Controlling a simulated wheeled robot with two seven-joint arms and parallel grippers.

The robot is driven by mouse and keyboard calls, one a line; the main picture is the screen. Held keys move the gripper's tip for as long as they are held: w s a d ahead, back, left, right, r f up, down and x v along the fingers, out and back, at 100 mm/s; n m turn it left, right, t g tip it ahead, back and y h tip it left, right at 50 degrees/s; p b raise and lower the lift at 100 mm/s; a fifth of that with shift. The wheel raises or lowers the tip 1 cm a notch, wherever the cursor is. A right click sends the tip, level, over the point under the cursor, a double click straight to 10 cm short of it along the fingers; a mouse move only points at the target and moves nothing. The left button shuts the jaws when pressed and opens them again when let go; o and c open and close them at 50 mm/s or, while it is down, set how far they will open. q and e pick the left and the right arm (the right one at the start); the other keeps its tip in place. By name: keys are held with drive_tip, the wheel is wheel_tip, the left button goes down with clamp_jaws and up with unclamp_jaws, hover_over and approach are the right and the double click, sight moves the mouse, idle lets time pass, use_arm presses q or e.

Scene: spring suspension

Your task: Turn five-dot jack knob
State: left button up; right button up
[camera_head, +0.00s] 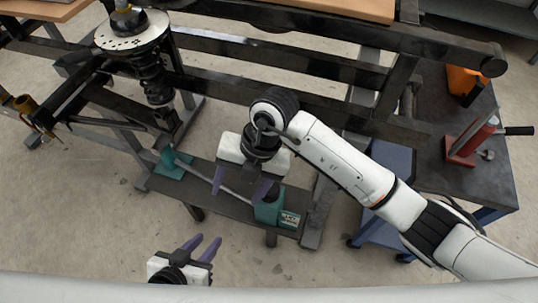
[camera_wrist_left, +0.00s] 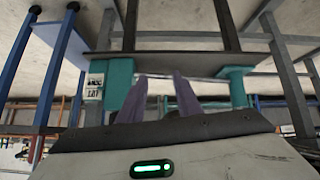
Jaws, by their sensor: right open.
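Two teal jack bodies sit on the low dark shelf (camera_head: 225,198). The left jack (camera_head: 172,164) is apart from my grippers; the right jack (camera_head: 268,212) carries a pale-marked label (camera_head: 290,220). A thin grey rod (camera_head: 203,173) runs between them. The labelled jack (camera_wrist_left: 119,84) and the other one (camera_wrist_left: 236,84) also show in the left wrist view. I cannot read the dots or pick out the knob. My right gripper (camera_head: 240,190) is open above the shelf, with one finger close to the labelled jack. My left gripper (camera_head: 202,249) is open and empty in front of the shelf.
A dark metal frame (camera_head: 300,70) spans the back, with a spring strut (camera_head: 155,80) and disc (camera_head: 132,32) at left. A dark-topped bench (camera_head: 470,185) stands at right with a red tool (camera_head: 472,137).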

sight(273, 194)
drive_tip(key=w+d+h, duration=0.1)
drive_tip(key=d, duration=0.1)
drive_tip(key=w+d+t+h, duration=0.1)
drive_tip(key=w+d, duration=0.1)
drive_tip(key=w+d+r+m+h+p, duration=0.1)
drive_tip(key=w+d, duration=0.1)
drive_tip(key=shift+d+r+h, duration=0.1)
drive_tip(key=shift+d+h, duration=0.3)
wheel_tip(273, 194, down, 8)
drive_tip(key=shift+s+f+b, duration=0.1)
drive_tip(key=shift+f+b, duration=0.05)
drive_tip(key=shift+b, duration=0.15)
drive_tip(key=shift+f, duration=0.8)
drive_tip(key=shift+c, duration=0.5)
drive_tip(key=c, duration=1)
drive_tip(key=shift+o, duration=0.2)
